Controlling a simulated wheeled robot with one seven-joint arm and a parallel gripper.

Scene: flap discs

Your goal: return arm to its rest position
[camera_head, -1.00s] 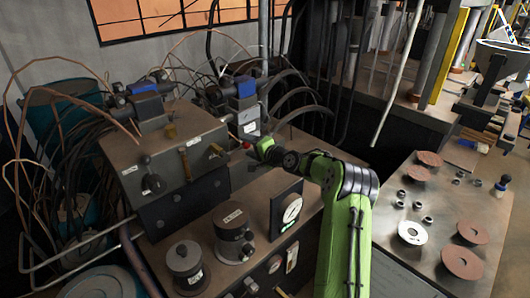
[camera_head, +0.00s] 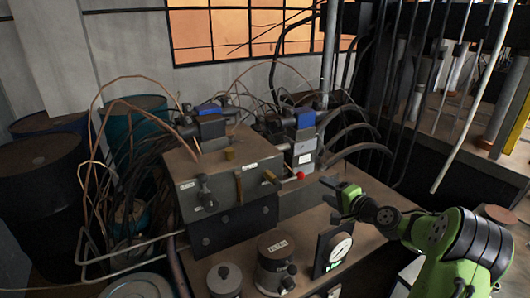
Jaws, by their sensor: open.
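My green arm reaches in from the lower right, bent at a large green and black joint (camera_head: 468,245). My gripper (camera_head: 334,194) points left, open, with nothing seen between its fingers. It appears in front of the machine bench (camera_head: 372,240), right of a grey valve block (camera_head: 230,175) with a red knob. I cannot tell its exact height over the bench. One reddish-brown flap disc (camera_head: 497,214) shows at the right edge, partly behind my arm.
A round dial gauge (camera_head: 338,250) and a grey cylinder (camera_head: 275,262) stand below my gripper. Black hoses (camera_head: 350,130) hang behind it. A pale hanging rod (camera_head: 470,105) is above the arm at right. Drums (camera_head: 45,190) stand at the left.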

